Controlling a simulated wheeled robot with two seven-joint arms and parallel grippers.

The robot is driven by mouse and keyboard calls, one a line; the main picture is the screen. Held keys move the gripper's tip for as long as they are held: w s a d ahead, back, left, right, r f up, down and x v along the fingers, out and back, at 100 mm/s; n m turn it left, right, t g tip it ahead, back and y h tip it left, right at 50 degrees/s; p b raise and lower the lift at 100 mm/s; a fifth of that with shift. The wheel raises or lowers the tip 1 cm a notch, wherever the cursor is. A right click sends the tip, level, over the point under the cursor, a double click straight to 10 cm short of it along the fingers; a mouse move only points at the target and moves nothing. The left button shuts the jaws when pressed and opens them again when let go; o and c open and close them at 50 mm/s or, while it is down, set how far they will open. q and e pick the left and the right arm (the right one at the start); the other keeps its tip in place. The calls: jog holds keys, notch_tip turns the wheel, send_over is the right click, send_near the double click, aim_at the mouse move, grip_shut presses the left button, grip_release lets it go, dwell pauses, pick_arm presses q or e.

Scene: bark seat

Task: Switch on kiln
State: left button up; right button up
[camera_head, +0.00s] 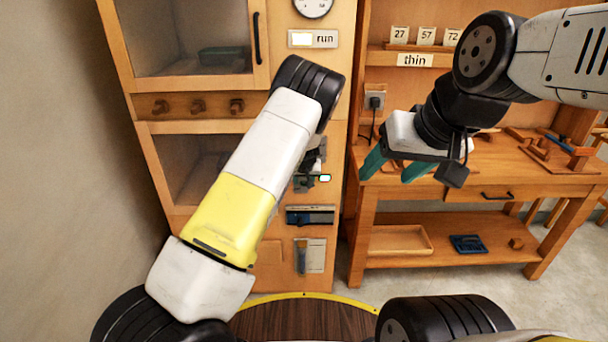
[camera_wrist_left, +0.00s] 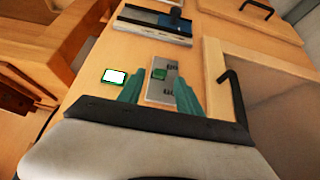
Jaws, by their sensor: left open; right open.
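The kiln (camera_head: 195,127) is a tall wooden cabinet with glass-fronted doors, at the left in the head view. My left arm crosses in front of it and hides part of its front. In the left wrist view, a grey switch plate (camera_wrist_left: 163,92) with a small green switch (camera_wrist_left: 159,73) is on the wooden panel. My left gripper (camera_wrist_left: 158,84) is open, its teal fingers on either side of the plate; contact cannot be told. A small lit window (camera_wrist_left: 115,76) is beside the plate. My right gripper (camera_head: 393,172) is open and empty before the workbench.
A "run" sign with a pale window (camera_head: 313,39) and a round dial (camera_head: 313,5) are high on the kiln. A blue slider panel (camera_head: 310,215) is lower down. The workbench (camera_head: 485,179) at right holds tools, with a tray (camera_head: 400,240) on its lower shelf.

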pick_arm(q)
jog(key=v, duration=0.2)
jog(key=shift+s+r, duration=0.25)
jog(key=shift+r, duration=0.05)
jog(key=shift+r, duration=0.1)
jog(key=s+a+r+g+h, duration=0.15)
jog(key=s+a+r, duration=0.25)
jog(key=s+r, duration=0.75)
jog(key=s+a+r+t+h, duration=0.1)
jog(key=s+a+r+h, duration=0.25)
jog(key=s+r, duration=0.75)
jog(key=s+a+r+y, duration=0.1)
jog(key=s+a+r, duration=0.1)
jog(key=s, duration=0.5)
jog(key=s+a+r+y, duration=0.1)
jog(key=s+a+r, duration=0.1)
jog(key=s, duration=0.5)
jog(key=s+a+r, duration=0.2)
jog(key=s+r, duration=0.2)
jog(key=s, duration=0.3)
jog(key=shift+a+r+m+y, duration=0.2)
jog(key=shift+a+m+y, duration=0.1)
jog(key=shift+a+y, duration=0.1)
jog(key=shift+s, duration=0.1)
